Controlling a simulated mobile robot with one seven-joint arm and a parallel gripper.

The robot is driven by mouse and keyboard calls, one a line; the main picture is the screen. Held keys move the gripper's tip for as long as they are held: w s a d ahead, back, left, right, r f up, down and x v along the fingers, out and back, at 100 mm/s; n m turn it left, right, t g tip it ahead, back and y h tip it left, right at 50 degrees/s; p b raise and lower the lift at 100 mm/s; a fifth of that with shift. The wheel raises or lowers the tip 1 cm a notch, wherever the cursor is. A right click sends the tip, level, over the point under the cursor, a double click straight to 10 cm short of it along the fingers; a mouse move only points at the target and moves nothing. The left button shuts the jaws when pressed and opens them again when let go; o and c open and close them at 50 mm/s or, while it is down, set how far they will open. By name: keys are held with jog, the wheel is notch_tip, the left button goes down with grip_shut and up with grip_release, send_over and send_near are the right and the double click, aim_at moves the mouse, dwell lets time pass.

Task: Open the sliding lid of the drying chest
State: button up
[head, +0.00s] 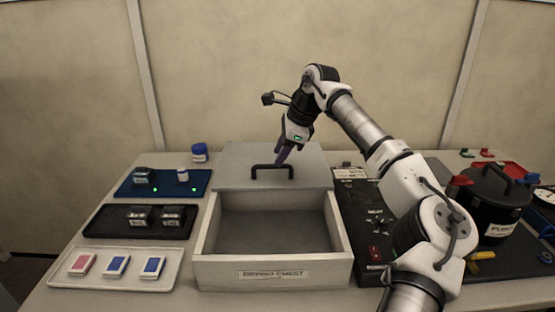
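The drying chest (273,272) is a pale box with a name label on its front, in the middle of the table. Its grey sliding lid (310,170) lies toward the back, and the front part of the chest stands open, showing a grey, empty-looking inside. A black bar handle (272,168) is on the lid near its front edge. My gripper (281,161) points down at the handle's right part, its fingertips overlapping or just behind it in this view. I cannot tell whether the fingers touch or grip the handle.
Left of the chest are a blue tray (136,191), a black tray (100,221) and a white tray (165,268) with small packets. On the right are a black panel (352,228) with a red switch and a black lidded pot (487,205). My arm crosses above the panel.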

jog(key=v, duration=1.1)
